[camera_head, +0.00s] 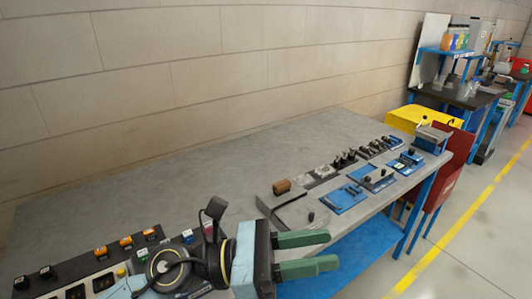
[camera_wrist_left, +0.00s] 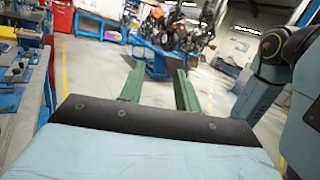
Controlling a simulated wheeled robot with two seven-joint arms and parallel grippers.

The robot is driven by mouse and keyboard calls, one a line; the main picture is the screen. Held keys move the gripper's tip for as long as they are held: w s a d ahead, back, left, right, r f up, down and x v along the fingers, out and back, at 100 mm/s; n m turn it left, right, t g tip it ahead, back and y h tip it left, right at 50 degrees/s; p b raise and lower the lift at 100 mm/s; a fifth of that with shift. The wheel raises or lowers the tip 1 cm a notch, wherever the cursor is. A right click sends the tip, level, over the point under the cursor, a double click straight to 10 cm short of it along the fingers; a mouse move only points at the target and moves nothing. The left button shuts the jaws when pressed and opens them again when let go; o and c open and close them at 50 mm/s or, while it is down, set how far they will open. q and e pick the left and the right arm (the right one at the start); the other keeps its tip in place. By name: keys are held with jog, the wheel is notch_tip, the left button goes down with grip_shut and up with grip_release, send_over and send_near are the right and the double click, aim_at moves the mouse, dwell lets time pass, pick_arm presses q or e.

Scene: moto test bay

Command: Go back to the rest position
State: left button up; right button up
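My left gripper (camera_head: 333,249) reaches in from the lower left in the head view, over the front edge of the grey workbench (camera_head: 190,165). Its two green fingers point right and stand apart, with nothing between them. In the left wrist view the same fingers (camera_wrist_left: 160,71) are spread and empty, pointing out over the floor. A light-blue arm link with a dark joint shows at the right of that view. My right gripper is in neither view.
A control panel (camera_head: 104,254) with buttons lies at the bench's near left. Blue fixtures (camera_head: 344,198) and small parts sit towards its far right end. A yellow case (camera_head: 424,119) and red panel (camera_head: 449,157) stand beyond. Open floor (camera_head: 480,230) with a yellow line lies right.

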pick_arm(q)
jog(key=w+a+r+n+t+y, duration=0.1)
jog(key=w+a+n+t+y, duration=0.4)
jog(key=n+t, duration=0.7)
jog(key=w+a+r+n+t+y, duration=0.1)
jog(key=w+a+n+t+y, duration=0.45)
jog(key=n, duration=0.95)
jog(key=s+a+f+n+g+y, duration=0.2)
jog(key=a+f+n+y, duration=0.3)
jog(key=a+f+n, duration=0.25)
jog(key=s+a+f+n+g+y, duration=0.2)
jog(key=a+f+n+y, duration=0.3)
jog(key=a+f+n, duration=0.3)
jog(key=s+a+f+n+g, duration=0.1)
jog(key=s+f+n+g, duration=0.35)
jog(key=s+f, duration=0.35)
jog(key=s+a+f+n+g, duration=0.1)
jog(key=s+f+n+g, duration=0.4)
jog(key=s, duration=0.6)
notch_tip(320, 180, down, 25)
jog(key=m+g, duration=0.2)
jog(key=s+a+f+g+b, duration=0.1)
jog(key=s+a+f, duration=0.2)
jog(key=s+f, duration=1.3)
jog(key=shift+s+f+g, duration=0.25)
jog(key=shift+s+g, duration=0.05)
jog(key=shift+s, duration=0.3)
